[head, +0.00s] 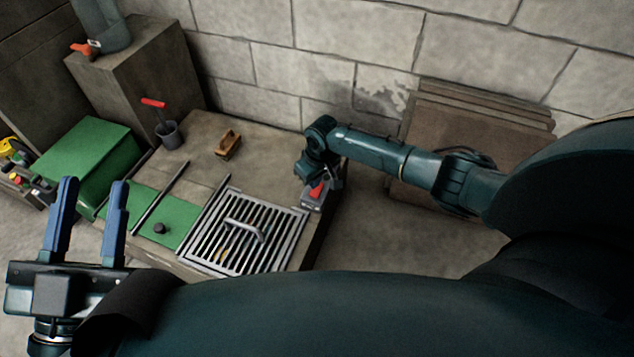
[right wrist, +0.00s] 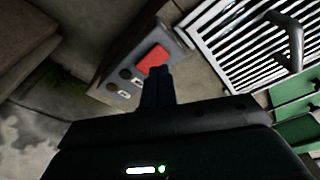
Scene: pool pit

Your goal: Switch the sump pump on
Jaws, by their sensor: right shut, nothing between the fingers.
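The pump's switch box (head: 312,203) is a small grey box with a red switch (head: 318,189), at the right end of the stone ledge. In the right wrist view the red switch (right wrist: 153,60) lies on a grey panel (right wrist: 112,90) with two dark round spots and small pale marks. My right gripper (right wrist: 157,78) is shut and empty, its fingertips right at the near edge of the red switch; I cannot tell whether they touch it. In the head view my arm hides part of the box. My left gripper (head: 90,190) is open and empty at the lower left.
A metal grate (head: 268,212) with a handle lies left of the switch box. A green panel with a dark knob (head: 158,228), a wooden brush (head: 228,145), a grey cup (head: 168,135) and a green box (head: 88,155) are further left. Stacked boards (head: 475,115) lean on the wall.

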